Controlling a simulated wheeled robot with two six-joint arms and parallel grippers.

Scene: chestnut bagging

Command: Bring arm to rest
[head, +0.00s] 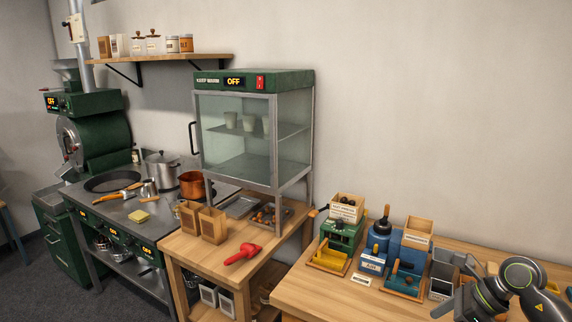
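My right arm comes in at the bottom right corner, over the right end of the wooden table (310,290). Its wrist is bent, and the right gripper (443,309) points left and down near the front of the table. Only a small part of the fingers shows, so I cannot tell whether they are open or shut. I see nothing clearly held in it. My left arm and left gripper are not in view.
Near the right arm stand a grey metal bin (441,280), a blue device (404,278) and a green device (343,233). A glass warming cabinet (253,134) stands on the middle table, with a red scoop (242,254) before it. The table's front left is clear.

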